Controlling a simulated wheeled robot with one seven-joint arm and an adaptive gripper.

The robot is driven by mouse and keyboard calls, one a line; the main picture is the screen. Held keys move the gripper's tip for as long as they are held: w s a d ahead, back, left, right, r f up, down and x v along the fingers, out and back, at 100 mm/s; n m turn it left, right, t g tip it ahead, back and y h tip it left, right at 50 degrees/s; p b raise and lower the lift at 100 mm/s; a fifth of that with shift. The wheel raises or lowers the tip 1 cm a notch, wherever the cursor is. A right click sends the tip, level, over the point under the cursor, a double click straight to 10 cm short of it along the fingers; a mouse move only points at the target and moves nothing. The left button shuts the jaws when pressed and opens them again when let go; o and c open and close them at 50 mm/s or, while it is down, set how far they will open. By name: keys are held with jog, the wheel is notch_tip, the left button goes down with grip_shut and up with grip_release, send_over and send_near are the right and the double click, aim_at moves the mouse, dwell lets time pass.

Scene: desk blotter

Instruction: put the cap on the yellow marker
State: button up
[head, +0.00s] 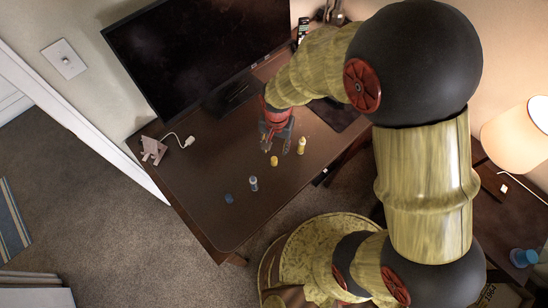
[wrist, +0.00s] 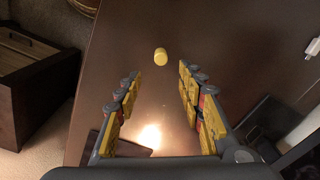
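The yellow cap (head: 274,161) is a small short cylinder on the brown desk. The yellow marker (head: 301,145) is taller, with a pale upper end, and seems to stand upright to the right of the cap. My gripper (head: 276,147) is open and empty above the desk, close to the cap. In the wrist view the cap (wrist: 160,56) shows just beyond the fingertips, roughly in line with the gap between the open fingers (wrist: 159,76). It is not touched by either finger. The marker is not seen in the wrist view.
A blue marker (head: 254,184) and a blue cap (head: 228,198) sit on the desk (head: 210,180) toward its front left. A monitor (head: 195,45) stands at the back. A white cable (head: 188,141) lies at the left.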

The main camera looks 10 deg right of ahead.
aim_at(274, 159)
jog(key=f, duration=0.5)
jog(key=shift+w+a+b, duration=0.1)
jog(key=shift+a+b, duration=0.2)
notch_tip(274, 159, down, 5)
jog(key=shift+f+b, duration=0.1)
jog(key=shift+b, duration=0.7)
jog(key=shift+c, duration=0.5)
jog(key=c, duration=0.7)
